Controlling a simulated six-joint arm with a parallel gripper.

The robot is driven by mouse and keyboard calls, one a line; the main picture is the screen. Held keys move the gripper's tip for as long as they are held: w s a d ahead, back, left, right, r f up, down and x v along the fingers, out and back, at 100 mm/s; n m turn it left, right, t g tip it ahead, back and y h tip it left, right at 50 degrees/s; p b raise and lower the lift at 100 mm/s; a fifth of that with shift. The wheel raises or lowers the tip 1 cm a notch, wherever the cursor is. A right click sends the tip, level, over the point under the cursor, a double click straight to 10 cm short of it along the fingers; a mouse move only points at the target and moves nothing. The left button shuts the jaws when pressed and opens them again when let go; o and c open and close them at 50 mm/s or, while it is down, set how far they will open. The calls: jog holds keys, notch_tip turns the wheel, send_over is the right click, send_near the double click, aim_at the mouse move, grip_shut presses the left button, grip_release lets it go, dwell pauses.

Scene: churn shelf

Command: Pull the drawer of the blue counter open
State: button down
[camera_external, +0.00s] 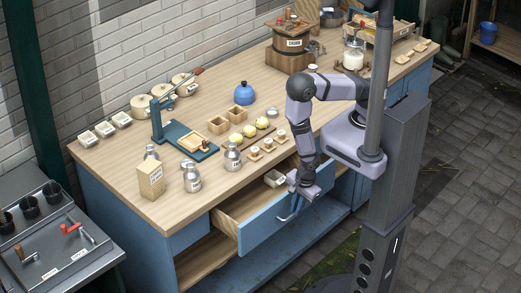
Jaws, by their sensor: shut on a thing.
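The blue counter (110,215) has a wooden top. Its drawer (260,233) is pulled out some way from the front, and its wooden inside shows. A bar handle (285,217) sits on the blue drawer front. My gripper (292,208) is at the handle, shut on it; the fingertips are small and partly hidden by my wrist. A small pale container (274,178) shows inside the drawer near its right end, partly behind my arm.
Metal churns (192,178), a carton (151,181), a blue press (180,138) and small wooden boxes (219,125) stand on the countertop. An open shelf (200,256) lies below the drawer. The paved floor in front is mostly clear around my column.

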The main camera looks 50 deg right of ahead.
jog(key=shift+s, duration=0.7)
jog(key=c, duration=1.8)
grip_release()
jog(key=shift+c, duration=0.2)
notch_tip(320, 180, up, 7)
jog(key=s, duration=0.1)
jog(key=shift+s+r, duration=0.15)
jog(key=shift+s, duration=0.05)
jog(key=shift+a, duration=0.1)
